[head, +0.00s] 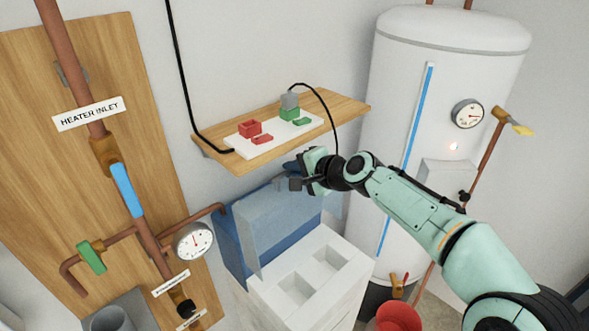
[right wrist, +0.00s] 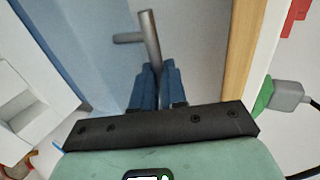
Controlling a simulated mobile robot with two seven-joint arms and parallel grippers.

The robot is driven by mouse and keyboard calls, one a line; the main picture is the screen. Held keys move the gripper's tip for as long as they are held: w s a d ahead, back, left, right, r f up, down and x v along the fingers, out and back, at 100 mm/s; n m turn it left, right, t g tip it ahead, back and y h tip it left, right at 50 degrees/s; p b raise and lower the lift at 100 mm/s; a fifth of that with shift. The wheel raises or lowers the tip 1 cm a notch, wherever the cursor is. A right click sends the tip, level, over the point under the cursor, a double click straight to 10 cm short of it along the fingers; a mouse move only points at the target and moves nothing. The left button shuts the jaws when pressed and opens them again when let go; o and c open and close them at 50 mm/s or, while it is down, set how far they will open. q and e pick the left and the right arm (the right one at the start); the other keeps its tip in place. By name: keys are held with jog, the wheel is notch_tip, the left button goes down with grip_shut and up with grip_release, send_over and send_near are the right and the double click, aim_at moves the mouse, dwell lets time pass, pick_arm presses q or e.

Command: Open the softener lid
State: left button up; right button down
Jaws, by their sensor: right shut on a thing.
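The water softener is a white cabinet (head: 345,262) with two square recesses in its top. Its blue lid (head: 272,232) stands raised and steeply tilted at the cabinet's back, so the top is uncovered. My right gripper (head: 288,176) is at the lid's upper edge, under the shelf. In the right wrist view its blue fingers (right wrist: 157,90) are closed on a grey bar handle (right wrist: 149,38) beside the blue lid surface (right wrist: 85,45). The handle is hidden behind the gripper in the head view. My left gripper is not in view.
A wooden shelf (head: 350,108) with red and green parts on a white plate sits just above my right gripper. A white tank (head: 400,110) stands to the right. A pipe board (head: 40,190) and gauge (head: 194,241) are at left. A red bucket (head: 398,318) is below.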

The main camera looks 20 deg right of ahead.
jog(key=shift+f, duration=0.45)
jog(key=c, duration=1.3)
grip_release()
jog(key=shift+r, duration=0.2)
jog(key=shift+s+d+r, duration=0.1)
jog(key=shift+s+r, duration=0.05)
jog(key=shift+s, duration=0.15)
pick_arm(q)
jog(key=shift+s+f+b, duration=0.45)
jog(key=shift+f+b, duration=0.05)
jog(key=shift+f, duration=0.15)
pick_arm(e)
jog(key=v, duration=1.2)
jog(key=shift+s+r, duration=0.25)
